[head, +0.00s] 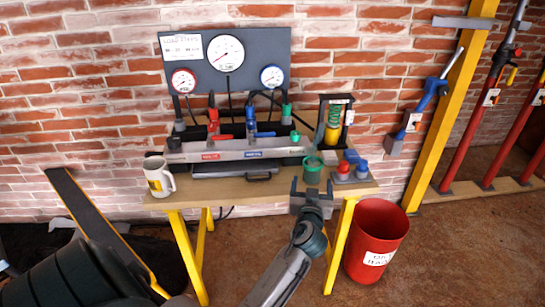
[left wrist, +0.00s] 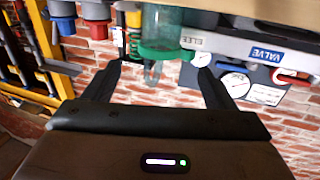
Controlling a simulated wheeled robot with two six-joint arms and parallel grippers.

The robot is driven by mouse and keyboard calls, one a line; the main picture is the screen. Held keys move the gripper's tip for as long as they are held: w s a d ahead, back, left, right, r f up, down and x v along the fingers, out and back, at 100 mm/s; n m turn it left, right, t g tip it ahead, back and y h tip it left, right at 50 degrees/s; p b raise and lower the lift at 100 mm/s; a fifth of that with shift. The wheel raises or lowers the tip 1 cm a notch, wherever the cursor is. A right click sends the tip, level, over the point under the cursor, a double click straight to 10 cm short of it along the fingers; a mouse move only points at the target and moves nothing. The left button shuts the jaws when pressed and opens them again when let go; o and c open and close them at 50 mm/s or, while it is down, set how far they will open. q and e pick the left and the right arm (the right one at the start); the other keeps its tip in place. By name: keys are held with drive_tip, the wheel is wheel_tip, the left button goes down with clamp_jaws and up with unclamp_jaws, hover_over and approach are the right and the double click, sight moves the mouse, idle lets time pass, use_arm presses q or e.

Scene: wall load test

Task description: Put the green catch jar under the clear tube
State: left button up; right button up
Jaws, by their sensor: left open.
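The green catch jar (head: 312,171) stands on the bench top near its front edge, right of centre. In the left wrist view, which is upside down, the jar (left wrist: 163,52) shows a bright green rim and a see-through green body. My left gripper (head: 312,188) is open just in front of the jar. In the left wrist view its fingers (left wrist: 157,82) spread on either side of the jar's line, with nothing held. A narrow translucent tube (head: 320,127) shows behind the jar; where its end lies is hard to tell. My right gripper is not in view.
The grey valve manifold (head: 220,155) runs behind the jar, with gauges above. A block with red and blue knobs (head: 350,171) stands close right of the jar. A white mug (head: 158,178) is at the bench's left. A red bin (head: 376,240) stands on the floor at right.

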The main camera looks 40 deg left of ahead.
use_arm(q)
drive_tip(key=s+f+m+g+h, duration=0.1)
drive_tip(key=s+f+g+h, duration=0.1)
drive_tip(key=s+f, duration=0.45)
drive_tip(key=s+d+f+m+g+h, duration=0.1)
drive_tip(key=s+f+g, duration=0.25)
drive_tip(key=f, duration=0.65)
drive_tip(key=s+f+m+g+h, duration=0.2)
drive_tip(key=s+f, duration=0.3)
drive_tip(key=f, duration=0.3)
drive_tip(key=s+d+f+m+g+h, duration=0.1)
drive_tip(key=s+d+f+g+h, duration=0.1)
drive_tip(key=s+f, duration=0.4)
drive_tip(key=s+d+f+m+g+h, duration=0.1)
drive_tip(key=s+f, duration=0.6)
drive_tip(key=s, duration=0.7)
drive_tip(key=shift+d+m+g+h, duration=0.4)
drive_tip(key=shift+d+m+g, duration=0.1)
drive_tip(key=shift+d+g, duration=0.65)
